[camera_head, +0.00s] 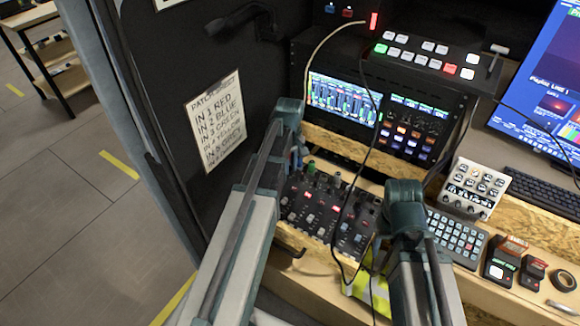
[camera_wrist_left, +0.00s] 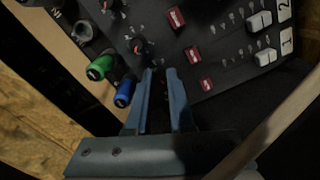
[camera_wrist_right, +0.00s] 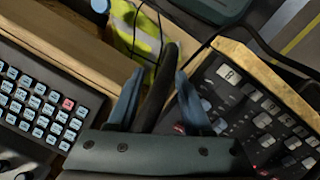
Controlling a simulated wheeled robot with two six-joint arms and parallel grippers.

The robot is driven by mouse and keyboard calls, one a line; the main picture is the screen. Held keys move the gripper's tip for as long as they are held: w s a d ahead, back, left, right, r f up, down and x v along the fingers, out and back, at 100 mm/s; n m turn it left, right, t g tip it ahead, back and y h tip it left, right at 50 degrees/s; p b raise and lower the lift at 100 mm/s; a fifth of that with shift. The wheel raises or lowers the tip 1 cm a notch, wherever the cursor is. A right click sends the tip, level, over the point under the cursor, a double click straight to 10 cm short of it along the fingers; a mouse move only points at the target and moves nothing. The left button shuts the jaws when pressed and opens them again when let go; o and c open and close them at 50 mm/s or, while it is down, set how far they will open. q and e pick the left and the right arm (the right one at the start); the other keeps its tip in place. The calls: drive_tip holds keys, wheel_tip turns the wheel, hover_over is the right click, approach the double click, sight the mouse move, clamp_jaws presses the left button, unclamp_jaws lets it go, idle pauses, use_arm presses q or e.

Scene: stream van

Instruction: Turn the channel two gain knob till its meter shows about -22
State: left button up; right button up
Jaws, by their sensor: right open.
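The black mixer (camera_head: 330,215) sits on the desk, with its knobs, red buttons and numbered white buttons close up in the left wrist view. My left gripper (camera_wrist_left: 160,72) points down at the mixer beside the blue plug (camera_wrist_left: 124,92). The channel two gain knob is not clearly visible there; grip or contact is unclear. The meter screen (camera_head: 342,98) shows green bars; its figures are too small to read. My right gripper (camera_wrist_right: 157,75) is open, with a dark curved strip between its fingers.
A green plug (camera_wrist_left: 101,67) is close to the left fingers. A black cable (camera_head: 372,130) hangs across the mixer. A yellow vest (camera_wrist_right: 135,28), a button pad (camera_head: 455,238) and a white knob box (camera_head: 474,187) are near my right arm. A patch list (camera_head: 215,120) hangs at left.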

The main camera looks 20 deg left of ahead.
use_arm(q)
clamp_jaws()
drive_tip(key=m, duration=1)
idle(0.4)
drive_tip(key=shift+m, duration=0.4)
drive_tip(key=o, duration=0.6)
unclamp_jaws()
drive_tip(key=shift+r, duration=0.15)
